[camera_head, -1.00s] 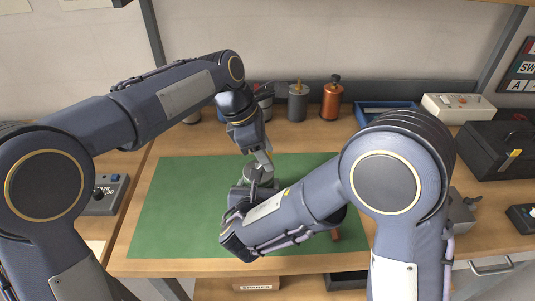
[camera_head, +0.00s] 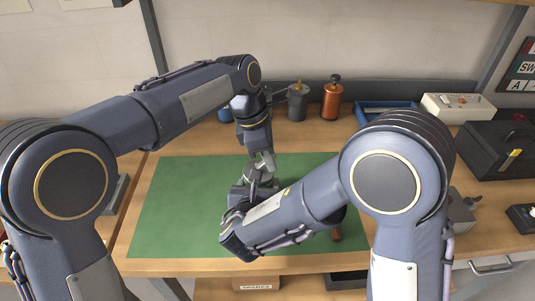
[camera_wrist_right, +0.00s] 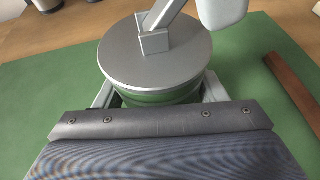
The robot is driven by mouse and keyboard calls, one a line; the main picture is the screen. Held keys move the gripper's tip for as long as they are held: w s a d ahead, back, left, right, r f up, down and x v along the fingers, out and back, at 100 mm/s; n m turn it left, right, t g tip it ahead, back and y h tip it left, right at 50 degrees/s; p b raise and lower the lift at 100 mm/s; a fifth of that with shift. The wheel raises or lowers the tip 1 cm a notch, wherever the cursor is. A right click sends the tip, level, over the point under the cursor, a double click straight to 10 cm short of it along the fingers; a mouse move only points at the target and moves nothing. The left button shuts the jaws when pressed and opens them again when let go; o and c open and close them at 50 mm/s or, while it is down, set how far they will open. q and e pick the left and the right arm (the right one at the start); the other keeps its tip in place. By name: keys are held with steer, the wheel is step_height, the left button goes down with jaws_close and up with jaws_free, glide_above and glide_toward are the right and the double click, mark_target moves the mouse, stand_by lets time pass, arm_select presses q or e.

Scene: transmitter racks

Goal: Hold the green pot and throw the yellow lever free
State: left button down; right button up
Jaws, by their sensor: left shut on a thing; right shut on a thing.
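The green pot, with a round grey top (camera_wrist_right: 150,72) and a green side just below its rim, stands upright on the green mat. In the head view only part of its top (camera_head: 251,171) shows between my arms. My right gripper (camera_wrist_right: 160,94) is shut around the pot, one finger on each side. My left gripper (camera_head: 262,163) reaches down from above, its fingertips at the pot's top. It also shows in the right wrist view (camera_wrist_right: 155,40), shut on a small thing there. That thing must be the yellow lever, but no yellow shows; the fingers hide it.
The green mat (camera_head: 170,215) is mostly clear. A brown bar (camera_wrist_right: 293,85) lies on it beside the pot. Behind stand a grey canister (camera_head: 298,103), an orange canister (camera_head: 332,101) and a blue tray (camera_head: 375,108). A black box (camera_head: 500,148) is at the right.

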mark_target(260, 165)
arm_select(q)
steer(key=shift+d+f+y, duration=0.1)
steer(key=shift+d+y, duration=0.15)
steer(key=shift+y, duration=0.25)
steer(key=c, duration=1.2)
jaws_free()
steer(key=shift+c, duration=0.2)
steer(key=v, duration=1.2)
steer(key=shift+a, duration=0.1)
